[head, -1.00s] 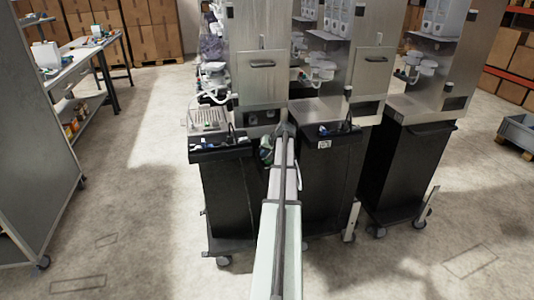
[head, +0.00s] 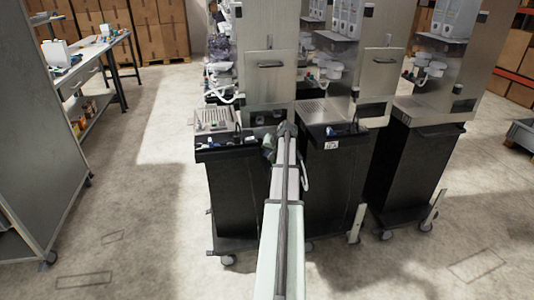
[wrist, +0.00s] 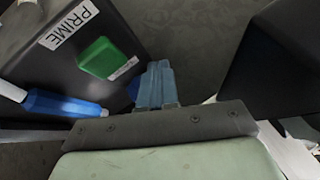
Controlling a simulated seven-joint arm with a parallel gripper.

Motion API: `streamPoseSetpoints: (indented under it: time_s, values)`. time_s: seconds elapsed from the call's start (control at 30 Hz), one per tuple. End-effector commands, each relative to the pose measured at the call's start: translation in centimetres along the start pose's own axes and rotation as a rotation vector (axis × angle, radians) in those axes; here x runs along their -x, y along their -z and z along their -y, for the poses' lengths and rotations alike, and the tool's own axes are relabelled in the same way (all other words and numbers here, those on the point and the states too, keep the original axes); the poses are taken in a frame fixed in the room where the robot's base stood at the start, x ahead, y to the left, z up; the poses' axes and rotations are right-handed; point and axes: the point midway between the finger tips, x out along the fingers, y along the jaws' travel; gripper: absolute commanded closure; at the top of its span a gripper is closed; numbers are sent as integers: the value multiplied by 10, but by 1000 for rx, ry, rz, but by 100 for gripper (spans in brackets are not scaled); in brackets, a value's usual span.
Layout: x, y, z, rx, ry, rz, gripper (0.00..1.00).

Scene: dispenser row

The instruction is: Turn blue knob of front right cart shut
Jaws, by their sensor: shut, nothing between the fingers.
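In the wrist view the two blue fingers of my gripper (wrist: 155,85) are together and hold nothing. They are beside a dark box (wrist: 112,25) with a PRIME label and a green button (wrist: 103,58). A dark blue rounded part (wrist: 134,88), possibly the knob, shows just left of the fingers and is partly hidden by them. I cannot tell if they touch. A blue bar with white ends (wrist: 62,105) lies further left. In the head view my arm reaches between the left cart (head: 238,195) and the middle cart (head: 335,185), and hides the fingertips.
A third black cart (head: 405,165) stands at the right. Steel dispensers (head: 268,85) rise above the carts. A grey panel (head: 45,150) and a workbench (head: 95,50) are at the left. Another dark body (wrist: 280,65) is right of the fingers. The floor in front is clear.

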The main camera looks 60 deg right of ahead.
Motion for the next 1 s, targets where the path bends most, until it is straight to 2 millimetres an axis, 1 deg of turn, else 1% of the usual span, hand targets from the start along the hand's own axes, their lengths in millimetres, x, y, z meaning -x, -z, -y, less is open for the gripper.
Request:
streamPoseSetpoints:
  time_s: [0.47, 0.8, 1.0]
  values:
    - [0, -1, 0, 0, 0, 0, 100]
    - [3, -12, 6, 0, 0, 0, 100]
    - [5, -14, 8, 0, 0, 0, 100]
